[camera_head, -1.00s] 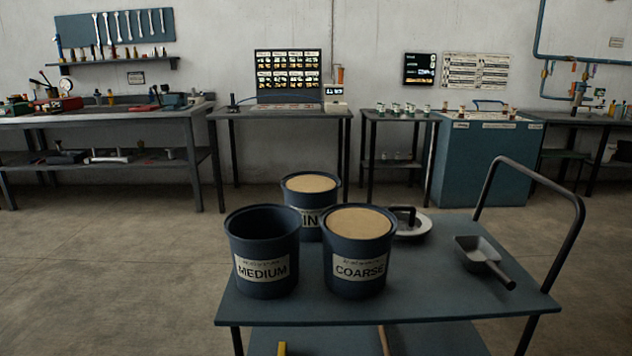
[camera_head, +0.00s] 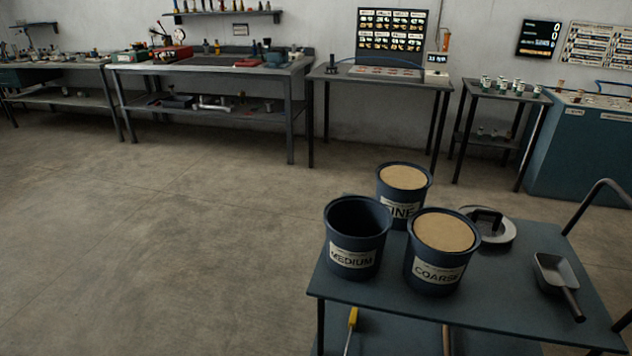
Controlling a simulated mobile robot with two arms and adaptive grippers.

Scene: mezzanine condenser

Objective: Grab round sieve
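I cannot make out a thing that is clearly a round sieve. A pale round disc with a dark handle (camera_head: 492,229) lies on the cart behind the COARSE bucket, partly hidden by it; I cannot tell whether it is a lid or a sieve. The cart (camera_head: 385,296) also holds a MEDIUM bucket (camera_head: 352,258) that looks empty. The FINE bucket (camera_head: 403,212) and the COARSE bucket (camera_head: 436,272) are filled with tan material. A grey scoop (camera_head: 551,270) lies at the right. Neither of my grippers is in view.
The cart has a push handle (camera_head: 601,202) at the right and a lower shelf with a yellow-handled tool (camera_head: 352,320). Workbenches (camera_head: 215,75), a monitor table (camera_head: 375,78) and a blue cabinet (camera_head: 580,150) line the wall. The floor (camera_head: 150,230) at the left is clear.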

